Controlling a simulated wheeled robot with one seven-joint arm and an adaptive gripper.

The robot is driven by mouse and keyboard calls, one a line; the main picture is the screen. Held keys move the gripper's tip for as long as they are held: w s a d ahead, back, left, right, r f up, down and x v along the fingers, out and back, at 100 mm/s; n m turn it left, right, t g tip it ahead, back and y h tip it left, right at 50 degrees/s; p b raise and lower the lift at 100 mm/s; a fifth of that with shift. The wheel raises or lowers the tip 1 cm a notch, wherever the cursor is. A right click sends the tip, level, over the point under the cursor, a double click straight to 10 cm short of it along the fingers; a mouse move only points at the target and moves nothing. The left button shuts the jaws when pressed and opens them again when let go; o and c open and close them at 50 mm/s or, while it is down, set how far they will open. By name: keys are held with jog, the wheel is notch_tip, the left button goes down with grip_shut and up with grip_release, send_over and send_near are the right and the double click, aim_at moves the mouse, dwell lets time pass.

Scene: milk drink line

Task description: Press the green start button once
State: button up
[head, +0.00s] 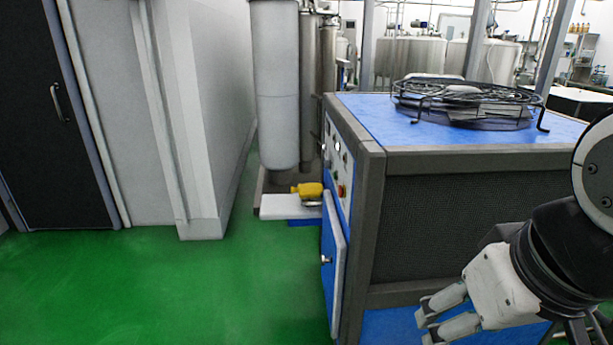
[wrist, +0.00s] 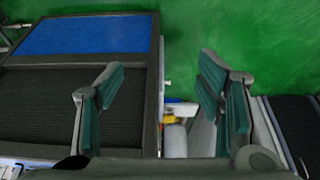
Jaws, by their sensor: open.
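The blue machine (head: 460,135) with a grey frame stands right of centre in the head view. Its narrow left face carries a control panel (head: 333,165), seen at a steep angle, with several small knobs and buttons. A small reddish one (head: 341,190) shows low on the panel. I cannot pick out a green button at this size and angle. My gripper (head: 424,322) is at the lower right in the head view, in front of the mesh side, away from the panel. In the wrist view my gripper (wrist: 160,85) has its two fingers wide apart with nothing between them.
A blue lower door (head: 333,270) on the machine's left face appears ajar. A yellow item (head: 307,190) sits on a white ledge beyond it. A wire fan guard (head: 465,105) lies on top. The green floor (head: 200,290) is clear to the left, before a dark door (head: 50,120).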

grip_shut()
dwell(1.2)
